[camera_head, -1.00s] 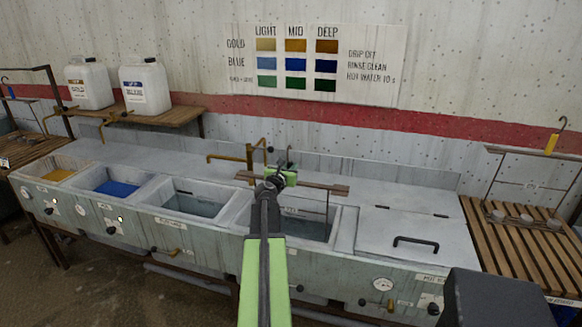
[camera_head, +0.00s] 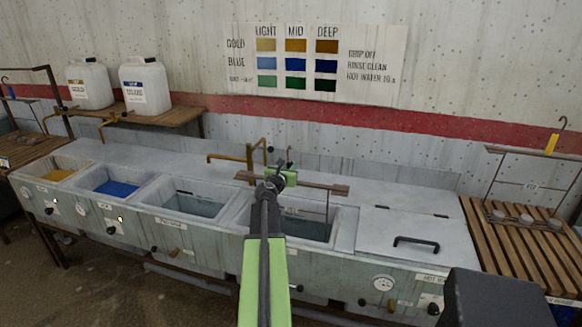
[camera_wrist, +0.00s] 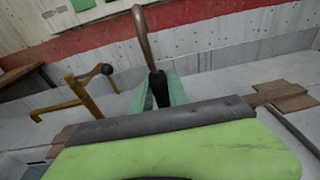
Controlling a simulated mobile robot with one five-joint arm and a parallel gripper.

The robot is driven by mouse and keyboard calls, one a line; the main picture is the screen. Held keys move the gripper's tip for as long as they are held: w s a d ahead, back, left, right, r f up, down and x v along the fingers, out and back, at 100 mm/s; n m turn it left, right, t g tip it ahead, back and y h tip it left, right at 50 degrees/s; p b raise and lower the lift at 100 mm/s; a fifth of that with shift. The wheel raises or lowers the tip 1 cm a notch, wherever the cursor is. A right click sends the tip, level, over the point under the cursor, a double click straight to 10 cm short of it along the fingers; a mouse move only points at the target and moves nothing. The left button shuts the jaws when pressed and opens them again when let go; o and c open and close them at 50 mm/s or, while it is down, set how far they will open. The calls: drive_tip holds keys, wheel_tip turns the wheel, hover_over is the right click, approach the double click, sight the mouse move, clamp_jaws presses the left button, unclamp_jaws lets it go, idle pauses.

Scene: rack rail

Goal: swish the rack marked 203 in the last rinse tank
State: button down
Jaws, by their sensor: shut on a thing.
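My gripper (camera_head: 280,181) is shut on the hook stem of a rack with a brown wooden bar (camera_head: 325,187). In the wrist view the gripper (camera_wrist: 157,92) has its green jaws around a dark sleeve under the curved brown hook (camera_wrist: 143,35). The rack's thin frame hangs down into the opening of the fourth tank (camera_head: 346,229), the right-hand one of two tanks with greyish water. My arm hides part of this tank and of the rack. I cannot read a number on the held rack, nor see how deep its lower end is.
The other grey-water tank (camera_head: 190,204) is to the left, beyond it a blue bath (camera_head: 118,188) and a gold bath (camera_head: 57,174). A brass tap (camera_head: 232,158) stands behind. A closed lid with a black handle (camera_head: 415,241) is right. Another rack (camera_head: 531,187) stands on the slatted board (camera_head: 505,245).

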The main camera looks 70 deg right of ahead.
drive_tip(key=shift+r, duration=0.1)
drive_tip(key=r+p, duration=0.6)
drive_tip(key=a+r+p, duration=0.1)
drive_tip(key=r+p, duration=1.1)
drive_tip(key=shift+a, duration=0.4)
drive_tip(key=shift+f, duration=0.1)
